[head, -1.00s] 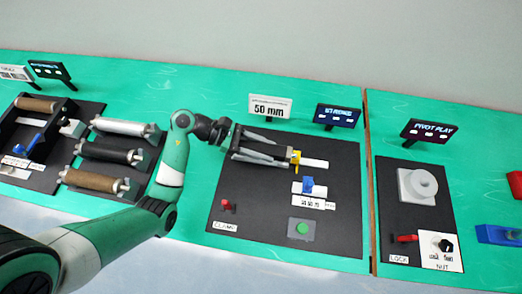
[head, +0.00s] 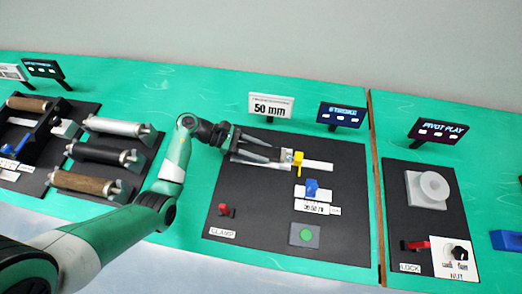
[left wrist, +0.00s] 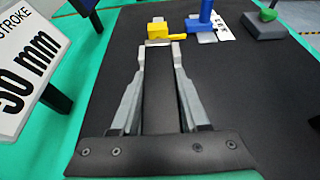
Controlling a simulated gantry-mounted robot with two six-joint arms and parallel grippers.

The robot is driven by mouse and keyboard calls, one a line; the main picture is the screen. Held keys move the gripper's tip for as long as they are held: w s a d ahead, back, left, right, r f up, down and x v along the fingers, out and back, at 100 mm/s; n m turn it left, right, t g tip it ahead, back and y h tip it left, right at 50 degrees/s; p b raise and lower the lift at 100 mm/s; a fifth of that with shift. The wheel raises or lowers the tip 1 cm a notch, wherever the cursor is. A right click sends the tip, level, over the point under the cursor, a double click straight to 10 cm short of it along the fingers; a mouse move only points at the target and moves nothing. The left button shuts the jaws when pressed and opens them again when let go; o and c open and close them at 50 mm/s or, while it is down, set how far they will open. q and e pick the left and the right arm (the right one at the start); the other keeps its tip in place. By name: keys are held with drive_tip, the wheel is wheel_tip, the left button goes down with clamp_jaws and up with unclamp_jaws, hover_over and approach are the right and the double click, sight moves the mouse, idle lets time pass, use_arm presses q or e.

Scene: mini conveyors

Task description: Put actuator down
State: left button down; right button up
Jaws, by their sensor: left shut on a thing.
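My left gripper (head: 287,157) reaches low over the black stroke board (head: 260,220). In the left wrist view the gripper (left wrist: 160,50) has its two grey fingers shut on a pale, thin metal part (left wrist: 164,42), which looks like the actuator. Most of that part is hidden, and whether it rests on the board I cannot tell. A yellow piece (head: 298,162) is right at the fingertips; it also shows in the left wrist view (left wrist: 178,37). A white strip (head: 320,166) lies beyond it. My right gripper is out of view.
A blue slider (head: 311,187), a green button (head: 305,234) and a red clamp lever (head: 225,210) stand on the board. A "50 mm" sign (head: 270,105) and a stroke display (head: 341,115) stand behind. Rollers (head: 105,153) are at left, the pivot board (head: 405,215) at right.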

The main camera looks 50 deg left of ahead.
use_arm(q)
drive_tip(key=shift+c, duration=2)
unclamp_jaws()
drive_tip(key=shift+f, duration=0.1)
drive_tip(key=shift+r, duration=0.25)
drive_tip(key=p+v, duration=0.2)
drive_tip(key=v, duration=1)
drive_tip(key=shift+s+f, duration=0.1)
drive_tip(key=shift+f, duration=0.05)
